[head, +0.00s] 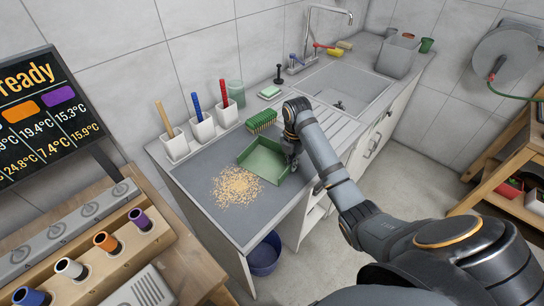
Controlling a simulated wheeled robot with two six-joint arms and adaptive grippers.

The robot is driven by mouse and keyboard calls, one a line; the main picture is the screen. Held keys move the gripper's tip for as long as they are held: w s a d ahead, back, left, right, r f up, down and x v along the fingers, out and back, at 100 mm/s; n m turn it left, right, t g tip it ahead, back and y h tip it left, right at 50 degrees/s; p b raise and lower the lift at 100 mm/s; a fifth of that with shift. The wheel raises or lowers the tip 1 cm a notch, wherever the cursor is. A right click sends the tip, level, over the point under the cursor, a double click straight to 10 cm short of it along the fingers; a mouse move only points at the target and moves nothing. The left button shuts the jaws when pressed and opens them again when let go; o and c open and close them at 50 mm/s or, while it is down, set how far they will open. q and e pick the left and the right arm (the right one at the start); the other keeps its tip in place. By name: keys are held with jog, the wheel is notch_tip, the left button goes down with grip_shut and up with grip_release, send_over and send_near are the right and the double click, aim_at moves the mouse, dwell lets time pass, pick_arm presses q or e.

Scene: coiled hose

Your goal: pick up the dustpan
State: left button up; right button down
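The green dustpan (258,160) lies on the grey counter beside a scattered pile of tan crumbs (236,186). A green brush (262,121) lies just behind it. My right gripper (292,163) points down at the dustpan's right edge, very close to or touching it. The gripper hides that part of the dustpan, and no handle shows. I cannot tell whether its fingers are open or closed on the dustpan. My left gripper is not in view.
White cups (202,128) with coloured handles stand along the wall. The sink (345,88) and its tap are at the back right. A blue bucket (264,258) stands below the counter. A wooden rack (95,262) is at front left.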

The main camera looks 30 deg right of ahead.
dwell(0.3)
notch_tip(320, 180, up, 4)
jog(key=p, duration=0.2)
jog(key=shift+s+d+r+p, duration=0.1)
jog(key=shift+s+r+p, duration=0.1)
jog(key=shift+p, duration=0.2)
jog(key=s+r+p, duration=0.6)
jog(key=s+r, duration=0.2)
jog(key=s, duration=0.5)
jog(key=shift+s+d+r, duration=0.25)
jog(key=shift+s+r, duration=0.05)
jog(key=shift+r, duration=0.05)
jog(key=shift+w, duration=0.1)
